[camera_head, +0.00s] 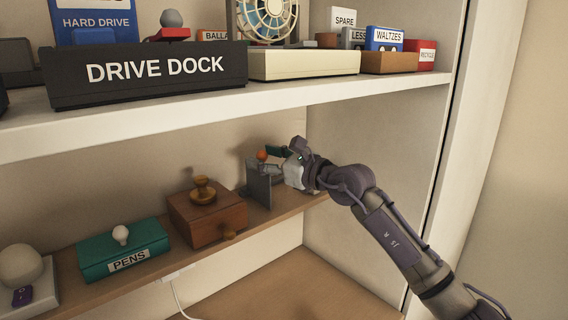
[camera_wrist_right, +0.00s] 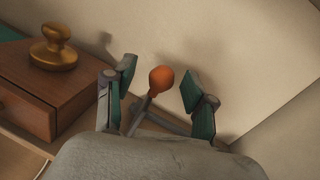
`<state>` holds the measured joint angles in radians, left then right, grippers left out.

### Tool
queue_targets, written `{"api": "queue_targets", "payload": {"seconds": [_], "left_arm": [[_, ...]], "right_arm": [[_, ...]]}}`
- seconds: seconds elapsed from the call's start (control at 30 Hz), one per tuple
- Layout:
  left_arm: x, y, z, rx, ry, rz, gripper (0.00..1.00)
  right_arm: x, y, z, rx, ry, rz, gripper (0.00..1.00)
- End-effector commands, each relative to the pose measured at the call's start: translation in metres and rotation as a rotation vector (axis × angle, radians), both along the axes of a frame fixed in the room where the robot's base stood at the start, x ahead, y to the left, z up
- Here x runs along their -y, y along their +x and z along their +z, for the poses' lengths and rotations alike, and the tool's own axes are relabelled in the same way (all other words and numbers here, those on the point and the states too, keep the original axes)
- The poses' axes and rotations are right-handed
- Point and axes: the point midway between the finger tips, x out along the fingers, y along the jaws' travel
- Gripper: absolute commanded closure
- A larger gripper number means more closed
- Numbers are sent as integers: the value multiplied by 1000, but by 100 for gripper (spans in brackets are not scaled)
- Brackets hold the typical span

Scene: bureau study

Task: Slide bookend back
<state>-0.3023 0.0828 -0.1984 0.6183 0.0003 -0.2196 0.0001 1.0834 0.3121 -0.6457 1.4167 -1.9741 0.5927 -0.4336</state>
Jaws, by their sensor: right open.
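The bookend (camera_head: 258,184) is a grey upright plate with an orange knob on top. It stands on the lower wooden shelf, right of a wooden box. My right gripper (camera_head: 272,158) is at the bookend's right side. In the right wrist view the orange knob (camera_wrist_right: 161,79) sits between the two open fingers of my gripper (camera_wrist_right: 158,88), with a gap on each side. The bookend's lower part is partly hidden by the gripper. My left gripper is in neither view.
A wooden box (camera_head: 208,219) with a brass knob stands close left of the bookend. A teal PENS box (camera_head: 124,250) is further left. The upper shelf (camera_head: 185,109) with a DRIVE DOCK tray (camera_head: 150,73) hangs above. The side wall is close on the right.

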Motion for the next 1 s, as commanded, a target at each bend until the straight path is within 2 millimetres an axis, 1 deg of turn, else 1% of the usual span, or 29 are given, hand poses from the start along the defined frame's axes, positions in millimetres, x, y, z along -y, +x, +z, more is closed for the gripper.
{"api": "queue_targets", "payload": {"seconds": [0.03, 0.3, 0.5, 0.7, 0.93, 1.0], "left_arm": [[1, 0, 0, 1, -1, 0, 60], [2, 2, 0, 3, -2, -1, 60], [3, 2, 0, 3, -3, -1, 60], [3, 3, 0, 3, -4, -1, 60], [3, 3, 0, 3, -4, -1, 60], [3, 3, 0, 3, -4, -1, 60]], "right_arm": [[9, -6, -1, 3, -3, -2, 45], [51, -46, -2, -1, -4, -2, 45], [71, -65, -1, -1, -2, 0, 45], [76, -71, 0, -1, -2, 1, 45], [76, -71, 0, -2, 1, 2, 45], [72, -75, -2, -9, 33, 17, 45]]}}
